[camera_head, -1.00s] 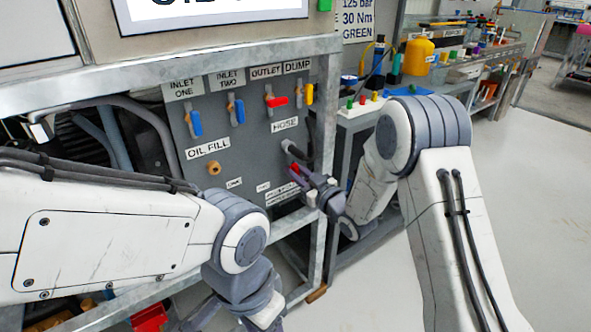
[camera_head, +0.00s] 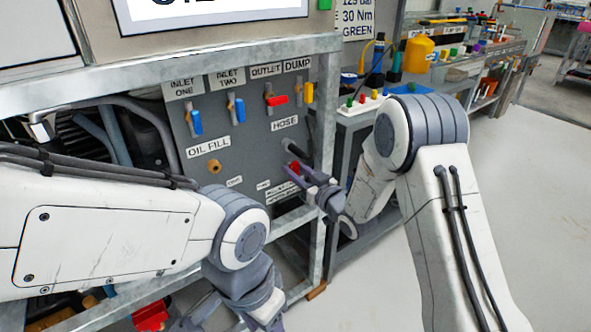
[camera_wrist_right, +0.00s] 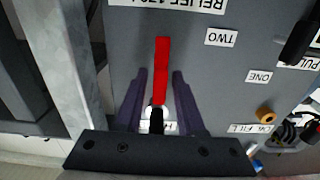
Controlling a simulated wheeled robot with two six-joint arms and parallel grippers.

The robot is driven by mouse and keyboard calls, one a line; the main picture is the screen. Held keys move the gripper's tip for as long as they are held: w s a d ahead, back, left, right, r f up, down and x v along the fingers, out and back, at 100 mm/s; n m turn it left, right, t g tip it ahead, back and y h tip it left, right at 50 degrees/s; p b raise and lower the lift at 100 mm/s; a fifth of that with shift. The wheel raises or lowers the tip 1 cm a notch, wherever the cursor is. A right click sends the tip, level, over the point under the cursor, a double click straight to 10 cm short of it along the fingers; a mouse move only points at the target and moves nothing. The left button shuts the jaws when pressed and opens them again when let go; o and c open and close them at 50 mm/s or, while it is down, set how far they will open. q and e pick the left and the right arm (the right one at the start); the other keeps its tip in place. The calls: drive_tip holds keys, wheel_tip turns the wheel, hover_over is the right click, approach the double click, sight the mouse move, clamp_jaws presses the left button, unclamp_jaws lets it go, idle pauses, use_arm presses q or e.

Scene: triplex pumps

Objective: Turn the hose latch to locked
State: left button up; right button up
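The hose latch is a red bar (camera_wrist_right: 161,70) on the grey panel; it also shows as a small red piece (camera_head: 293,166) below the HOSE label (camera_head: 285,122). In the right wrist view it lies lengthwise between my fingers, its light and dark pivot end nearer the palm. My right gripper (camera_wrist_right: 160,88) is open, one finger on each side of the bar, with gaps visible. In the head view my right gripper (camera_head: 307,183) is at the panel's lower right and partly covers the latch. My left gripper (camera_head: 225,315) is low and cut off; its opening is unclear.
Above are valves with blue (camera_head: 196,123), red (camera_head: 278,100) and yellow (camera_head: 309,93) handles. A brass oil fill cap (camera_head: 214,166) sits left of the latch. A galvanised frame post (camera_head: 325,120) stands just right of the panel. Open floor lies farther right.

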idle(0.3)
drive_tip(key=p+v, duration=0.1)
drive_tip(key=v, duration=0.9)
drive_tip(key=shift+s+d, duration=0.15)
drive_tip(key=shift+s, duration=0.05)
